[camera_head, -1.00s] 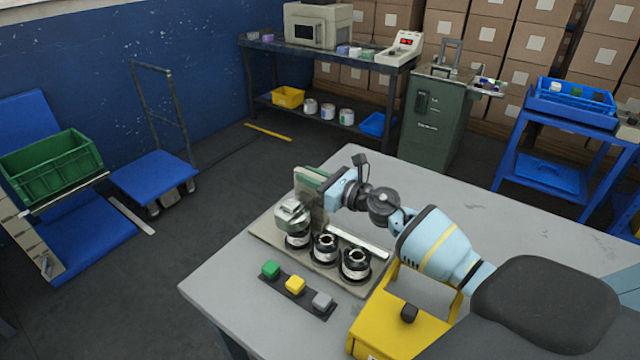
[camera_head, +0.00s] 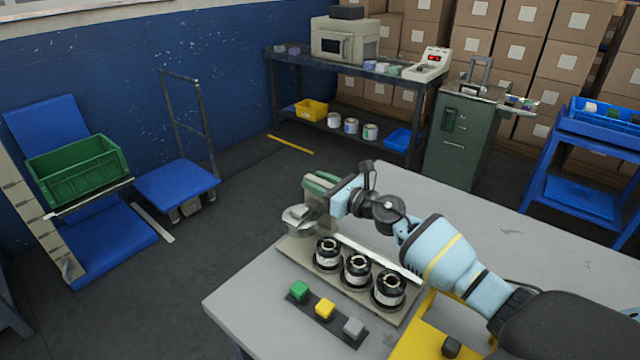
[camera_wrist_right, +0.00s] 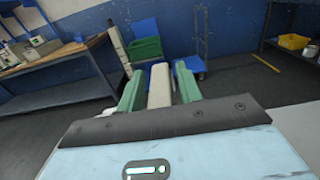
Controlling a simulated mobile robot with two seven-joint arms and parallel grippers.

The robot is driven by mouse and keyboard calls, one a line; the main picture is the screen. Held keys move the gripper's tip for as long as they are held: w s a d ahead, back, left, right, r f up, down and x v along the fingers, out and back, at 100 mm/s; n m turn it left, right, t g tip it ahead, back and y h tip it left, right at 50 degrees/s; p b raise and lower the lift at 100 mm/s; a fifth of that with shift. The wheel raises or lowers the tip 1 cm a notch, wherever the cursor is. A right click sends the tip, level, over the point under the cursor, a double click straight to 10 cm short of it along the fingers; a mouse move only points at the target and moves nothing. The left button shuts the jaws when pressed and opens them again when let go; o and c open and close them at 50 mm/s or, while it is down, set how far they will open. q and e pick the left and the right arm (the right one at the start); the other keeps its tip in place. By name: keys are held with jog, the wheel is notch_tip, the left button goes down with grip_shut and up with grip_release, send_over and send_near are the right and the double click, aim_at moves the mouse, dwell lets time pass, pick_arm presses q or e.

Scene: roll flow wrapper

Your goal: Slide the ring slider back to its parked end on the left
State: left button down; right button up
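The ring slider (camera_head: 299,217) is a grey metal ring on an upright beige handle. In the head view it is at the left end of the pale rail, beyond the leftmost of three black spools (camera_head: 357,270). My right gripper (camera_head: 322,186) is at the handle, its green fingers on either side. In the right wrist view the handle (camera_wrist_right: 160,86) stands between the two fingers (camera_wrist_right: 158,90), with narrow gaps at both sides. The fingers look open around it. The ring hides part of the base plate (camera_head: 300,250). My left gripper is out of view.
The spools stand in a row on the base plate. A strip with green, yellow and grey buttons (camera_head: 326,310) lies in front on the grey table (camera_head: 250,300). The table's left edge is close to the slider. The table's far right is clear.

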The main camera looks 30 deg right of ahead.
jog(key=shift+o, duration=0.4)
jog(key=shift+f, duration=0.1)
jog(key=shift+s+d, duration=0.1)
jog(key=shift+s+d, duration=0.1)
jog(key=shift+s, duration=0.1)
jog(key=v, duration=0.7)
